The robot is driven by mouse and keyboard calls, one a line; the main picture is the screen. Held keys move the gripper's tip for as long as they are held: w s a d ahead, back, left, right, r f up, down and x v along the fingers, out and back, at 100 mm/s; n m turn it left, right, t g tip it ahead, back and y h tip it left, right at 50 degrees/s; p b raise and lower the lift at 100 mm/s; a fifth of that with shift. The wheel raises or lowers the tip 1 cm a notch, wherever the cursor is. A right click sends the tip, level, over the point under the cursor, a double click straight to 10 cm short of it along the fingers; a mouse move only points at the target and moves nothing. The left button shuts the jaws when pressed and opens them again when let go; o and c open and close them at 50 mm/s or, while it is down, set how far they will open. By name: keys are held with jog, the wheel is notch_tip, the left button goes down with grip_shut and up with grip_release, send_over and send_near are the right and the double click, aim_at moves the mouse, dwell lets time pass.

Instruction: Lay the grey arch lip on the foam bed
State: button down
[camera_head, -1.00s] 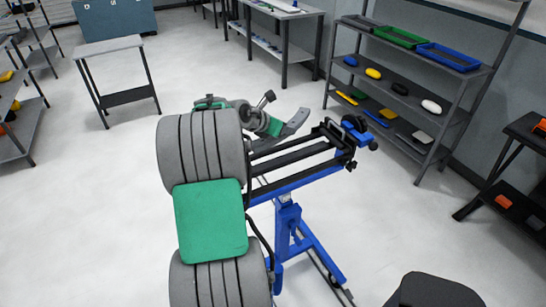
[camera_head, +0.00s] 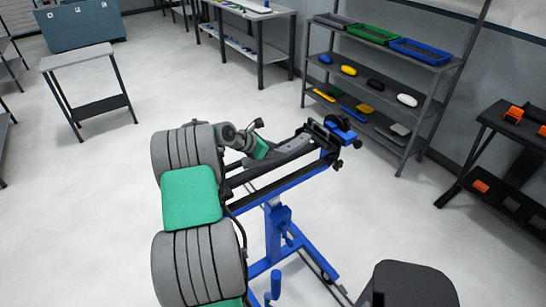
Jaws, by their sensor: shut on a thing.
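The grey arch lip (camera_head: 292,148) is a slim curved strip at the centre of the head view. It lies over the black bars (camera_head: 285,167) of a blue stand, which look like the foam bed. I cannot tell whether it touches them. My gripper (camera_head: 268,153), at the end of my grey and green arm, is shut on the lip near its left part. The fingers are small and partly hidden by the wrist. My arm hides the left end of the bars.
A blue clamp-like part (camera_head: 341,132) stands at the right end of the bars. A dark seat-like object (camera_head: 415,287) is at the lower right. Shelves (camera_head: 385,80) with trays and coloured pieces stand behind. A small table (camera_head: 78,57) is at the left. Open floor surrounds the stand.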

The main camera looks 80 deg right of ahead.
aim_at(250, 162)
jog(key=shift+w+a+f+p, duration=0.1)
jog(key=shift+w+f+p, duration=0.1)
jog(key=shift+f, duration=0.5)
jog(key=shift+w+d+f+p, duration=0.1)
jog(key=shift+w+f+p, duration=0.1)
jog(key=shift+f, duration=0.5)
jog(key=shift+w+a+f+p, duration=0.1)
jog(key=shift+w+f+p, duration=0.1)
jog(key=shift+f, duration=0.5)
jog(key=shift+f, duration=0.1)
jog(key=c, duration=0.8)
grip_release()
jog(key=shift+c, duration=0.2)
jog(key=b+v, duration=0.1)
jog(key=v, duration=1.1)
jog(key=shift+b, duration=0.3)
